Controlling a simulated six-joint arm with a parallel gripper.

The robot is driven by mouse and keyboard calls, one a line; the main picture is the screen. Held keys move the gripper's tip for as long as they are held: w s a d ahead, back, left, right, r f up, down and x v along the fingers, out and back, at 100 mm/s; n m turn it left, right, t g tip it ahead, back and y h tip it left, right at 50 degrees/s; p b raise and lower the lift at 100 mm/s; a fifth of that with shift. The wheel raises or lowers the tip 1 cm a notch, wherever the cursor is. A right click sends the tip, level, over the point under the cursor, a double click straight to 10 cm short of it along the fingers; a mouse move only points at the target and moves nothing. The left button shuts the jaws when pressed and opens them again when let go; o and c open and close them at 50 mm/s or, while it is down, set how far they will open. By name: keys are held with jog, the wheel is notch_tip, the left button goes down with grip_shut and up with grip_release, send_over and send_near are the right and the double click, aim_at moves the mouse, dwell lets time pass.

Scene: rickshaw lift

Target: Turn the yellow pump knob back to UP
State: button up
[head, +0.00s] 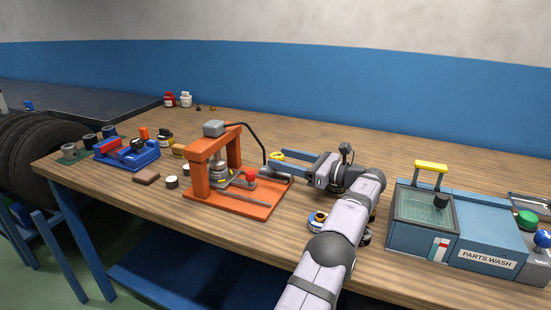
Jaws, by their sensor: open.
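An orange press (199,178) stands on the wooden bench, left of the middle. Contact cannot be told. No UP mark is readable, and the knob's setting cannot be told.
A blue parts washer (487,264) with a yellow handle stands at the right. A blue-and-orange round item (319,219) lies beside my arm.

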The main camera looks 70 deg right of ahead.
aim_at(273, 154)
jog(key=shift+s, duration=0.35)
jog(key=shift+r, duration=0.1)
jog(key=r+m+h+p, duration=0.1)
jog(key=r+h+p, duration=0.1)
jog(key=w+r+m+h+p, duration=0.1)
jog(key=r, duration=0.2)
jog(key=w+r+m+h+p, duration=0.1)
jog(key=r+h+p, duration=0.1)
jog(key=r, duration=0.1)
jog(key=shift+w+d+t+h+p, duration=0.1)
jog(key=shift+d+t+h+p, duration=0.2)
jog(key=shift+d+p, duration=0.05)
jog(key=shift+f+m+h+p, duration=0.15)
jog(key=shift+m+h+p, duration=0.35)
jog(key=shift+m+h, duration=0.2)
jog(key=f+g, duration=0.1)
jog(key=f, duration=0.1)
jog(key=s+a+f+m+g+h+p, duration=0.1)
jog(key=f, duration=0.2)
jog(key=a+f+g+p, duration=0.1)
jog(key=f+g, duration=0.1)
jog(key=f, duration=0.1)
jog(key=shift+s+a+m+h, duration=0.1)
jog(key=shift+s+m+h, duration=0.05)
jog(key=shift+m+h, duration=0.2)
jog(key=shift+p+x, duration=1.1)
jog(key=shift+x, duration=2.6)
jog(key=shift+r, duration=0.1)
jog(key=c, duration=1.1)
